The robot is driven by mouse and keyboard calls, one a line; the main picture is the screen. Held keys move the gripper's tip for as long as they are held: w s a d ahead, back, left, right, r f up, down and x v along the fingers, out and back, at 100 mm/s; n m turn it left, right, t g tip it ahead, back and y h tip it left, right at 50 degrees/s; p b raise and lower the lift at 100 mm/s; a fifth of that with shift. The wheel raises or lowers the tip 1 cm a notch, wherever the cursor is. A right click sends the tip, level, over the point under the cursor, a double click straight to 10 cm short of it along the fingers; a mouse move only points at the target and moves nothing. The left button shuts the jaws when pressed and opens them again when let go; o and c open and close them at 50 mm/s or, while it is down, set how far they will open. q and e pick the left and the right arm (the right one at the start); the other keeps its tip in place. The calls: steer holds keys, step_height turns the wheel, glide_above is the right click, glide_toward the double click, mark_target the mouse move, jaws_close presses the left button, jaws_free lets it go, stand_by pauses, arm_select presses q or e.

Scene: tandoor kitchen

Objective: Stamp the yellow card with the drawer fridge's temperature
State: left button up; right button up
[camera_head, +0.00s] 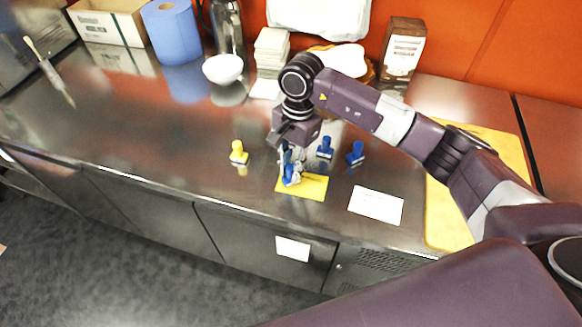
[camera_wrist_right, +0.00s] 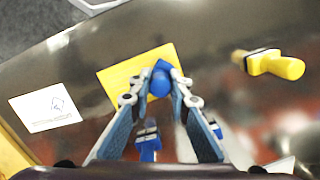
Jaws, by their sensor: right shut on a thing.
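The yellow card (camera_head: 315,190) lies on the steel counter near its front edge; it also shows in the right wrist view (camera_wrist_right: 117,78). My right gripper (camera_head: 289,166) points down and is shut on a blue stamp (camera_head: 291,178), over the card's left part. In the right wrist view the held stamp's round blue top (camera_wrist_right: 160,82) sits between the fingertips. The stamp's lower end is at or just above the card; I cannot tell if it touches. A yellow stamp (camera_head: 238,154) stands left of the gripper. Two more blue stamps (camera_head: 325,149) (camera_head: 356,154) stand behind the card. No temperature reading is legible.
A white card (camera_head: 376,205) lies right of the yellow card. A yellow board (camera_head: 445,222) lies farther right, partly under my arm. A white bowl (camera_head: 223,69), blue paper roll (camera_head: 173,32) and stacked containers (camera_head: 271,48) stand at the back. The counter's left middle is clear.

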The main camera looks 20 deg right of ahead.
steer(key=shift+s+f, duration=0.1)
steer(key=shift+f, duration=0.05)
steer(key=shift+w+r+p, duration=0.2)
steer(key=shift+r+p, duration=0.2)
steer(key=shift+r, duration=0.45)
steer(key=shift+r+p, duration=0.95)
steer(key=shift+r, duration=1.8)
